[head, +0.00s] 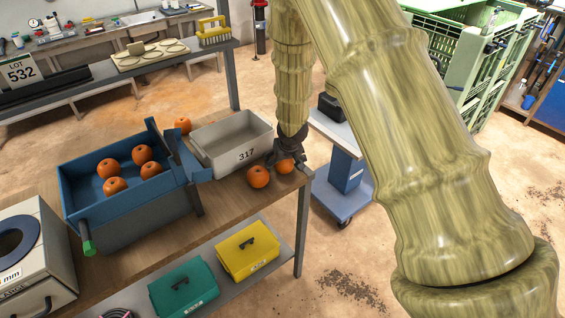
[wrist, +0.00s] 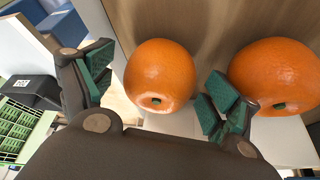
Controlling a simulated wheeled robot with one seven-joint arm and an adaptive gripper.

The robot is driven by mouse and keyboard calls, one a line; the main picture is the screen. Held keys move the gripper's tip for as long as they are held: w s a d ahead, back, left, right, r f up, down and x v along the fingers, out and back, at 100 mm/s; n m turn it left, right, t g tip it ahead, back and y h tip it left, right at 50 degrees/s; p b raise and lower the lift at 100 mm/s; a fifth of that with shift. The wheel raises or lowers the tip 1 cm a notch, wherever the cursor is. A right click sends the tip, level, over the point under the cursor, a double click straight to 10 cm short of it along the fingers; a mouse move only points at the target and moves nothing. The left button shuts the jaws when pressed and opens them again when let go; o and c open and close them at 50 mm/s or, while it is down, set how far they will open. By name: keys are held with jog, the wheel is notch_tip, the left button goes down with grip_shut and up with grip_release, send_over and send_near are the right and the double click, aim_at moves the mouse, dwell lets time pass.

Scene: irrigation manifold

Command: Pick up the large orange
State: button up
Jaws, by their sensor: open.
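Two loose oranges lie near the right end of the wooden table. One orange (head: 284,167) is directly under my gripper (head: 287,156). In the wrist view this orange (wrist: 160,74) sits between the open fingers of my gripper (wrist: 161,84), with no clear contact. The other orange (head: 258,177) lies just left of it and looks larger in both views. In the wrist view this larger-looking orange (wrist: 277,76) is outside the right finger, which partly overlaps its edge. My gripper is open and empty.
A grey bin (head: 215,150) marked 317 stands close behind the oranges. A blue box (head: 130,205) with several oranges is further left. Another orange (head: 183,125) lies behind it. The table edge is close on the right; a blue cart (head: 345,175) stands beyond.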

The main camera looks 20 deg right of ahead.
jog(key=shift+w+f, duration=0.1)
jog(key=shift+f, duration=0.2)
jog(key=c, duration=1.1)
jog(key=shift+r, duration=0.1)
